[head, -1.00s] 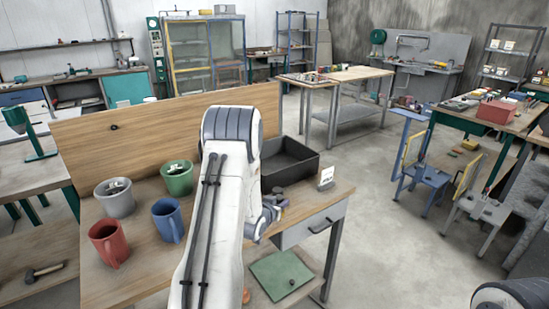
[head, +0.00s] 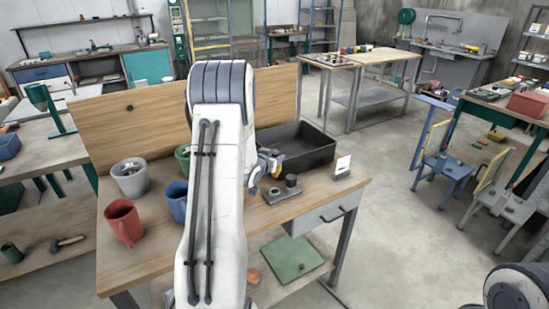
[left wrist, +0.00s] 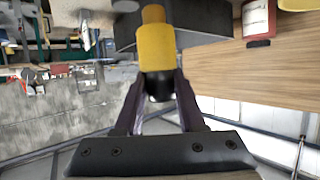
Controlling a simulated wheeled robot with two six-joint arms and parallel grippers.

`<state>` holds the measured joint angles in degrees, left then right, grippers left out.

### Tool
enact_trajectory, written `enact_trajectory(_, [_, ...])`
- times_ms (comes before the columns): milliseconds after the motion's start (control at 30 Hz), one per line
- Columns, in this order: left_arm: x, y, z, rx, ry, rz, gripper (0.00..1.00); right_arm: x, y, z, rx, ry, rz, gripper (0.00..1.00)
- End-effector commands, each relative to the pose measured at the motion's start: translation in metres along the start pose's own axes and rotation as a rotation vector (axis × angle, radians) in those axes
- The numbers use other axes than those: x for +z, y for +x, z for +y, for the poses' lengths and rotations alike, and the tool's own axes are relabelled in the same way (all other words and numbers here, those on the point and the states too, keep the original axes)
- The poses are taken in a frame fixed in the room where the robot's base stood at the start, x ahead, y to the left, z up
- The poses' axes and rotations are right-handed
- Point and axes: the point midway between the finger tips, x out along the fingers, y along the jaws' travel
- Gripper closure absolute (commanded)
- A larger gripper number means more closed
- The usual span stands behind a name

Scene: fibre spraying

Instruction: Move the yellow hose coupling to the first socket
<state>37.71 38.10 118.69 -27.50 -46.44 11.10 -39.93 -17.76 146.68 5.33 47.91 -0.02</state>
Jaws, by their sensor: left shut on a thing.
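The yellow hose coupling (left wrist: 156,48) is held between the fingers of my left gripper (left wrist: 160,88) in the left wrist view. Its lower end between the fingers is dark. In the head view my left gripper (head: 271,162) is small and partly hidden behind my forearm, above the bench beside the black tray. A dark block (head: 283,191) with a short round post stands on the bench just below and right of the gripper; I cannot tell which socket is the first. My right gripper is out of view.
The wooden bench (head: 318,196) also carries a black open tray (head: 312,152), a small white card (head: 343,165), a red mug (head: 124,222), a grey mug (head: 130,178) and a blue mug (head: 176,200). A wooden backboard (head: 130,125) stands behind the mugs.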

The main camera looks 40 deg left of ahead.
Motion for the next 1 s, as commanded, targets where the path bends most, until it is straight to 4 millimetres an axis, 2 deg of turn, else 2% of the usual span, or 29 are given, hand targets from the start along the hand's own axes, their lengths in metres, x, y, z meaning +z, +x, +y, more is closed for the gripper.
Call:
enact_trajectory(500, [0.046, 0.018, -0.003, -0.004, -0.001, 0.001, 1.0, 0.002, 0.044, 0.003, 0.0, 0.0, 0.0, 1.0])
enact_trajectory(1000, [0.051, 0.02, -0.002, -0.003, -0.001, 0.001, 1.0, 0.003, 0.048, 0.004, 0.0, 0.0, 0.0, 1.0])
